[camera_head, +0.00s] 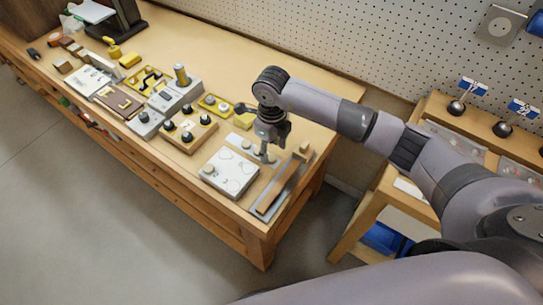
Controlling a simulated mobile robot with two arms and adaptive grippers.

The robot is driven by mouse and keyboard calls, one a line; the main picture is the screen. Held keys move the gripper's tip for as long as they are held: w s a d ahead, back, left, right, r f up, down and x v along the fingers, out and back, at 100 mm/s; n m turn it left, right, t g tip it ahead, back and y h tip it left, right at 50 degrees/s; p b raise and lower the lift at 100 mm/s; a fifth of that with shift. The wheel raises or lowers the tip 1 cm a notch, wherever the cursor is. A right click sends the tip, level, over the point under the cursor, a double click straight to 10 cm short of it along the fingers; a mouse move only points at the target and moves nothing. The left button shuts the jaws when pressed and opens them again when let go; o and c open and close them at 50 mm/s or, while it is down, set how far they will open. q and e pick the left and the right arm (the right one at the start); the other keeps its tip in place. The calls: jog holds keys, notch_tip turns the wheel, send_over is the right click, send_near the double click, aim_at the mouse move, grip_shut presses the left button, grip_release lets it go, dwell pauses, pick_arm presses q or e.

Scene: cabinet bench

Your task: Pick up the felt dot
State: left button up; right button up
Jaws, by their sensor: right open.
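My right arm reaches in from the right, and its gripper (266,154) points down over the right end of the bench. It is open, with nothing seen between its fingers. A white plate (232,183) with faint round outlines lies just left of and in front of the gripper. A small round pale piece (208,169) sits at the plate's left side; I cannot tell whether it is the felt dot. No felt dot can be made out for sure at this size, and the gripper hides part of the bench behind it. My left gripper is not in view.
A wooden bar on a metal strip (283,185) lies right of the gripper. A wooden block with black knobs (188,132), grey boxes (174,96) and a yellow tray (148,79) crowd the bench to the left. The back of the bench (225,60) is clear.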

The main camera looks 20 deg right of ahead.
aim_at(271, 158)
jog(key=shift+w+f+p, duration=0.1)
jog(key=shift+f+p, duration=0.2)
jog(key=shift+f, duration=1.45)
jog(key=c, duration=0.9)
jog(key=shift+r, duration=0.15)
jog(key=shift+r+b, duration=1.75)
jog(key=shift+r, duration=8.15)
jog(key=shift+o, duration=1.1)
jog(key=c, duration=0.4)
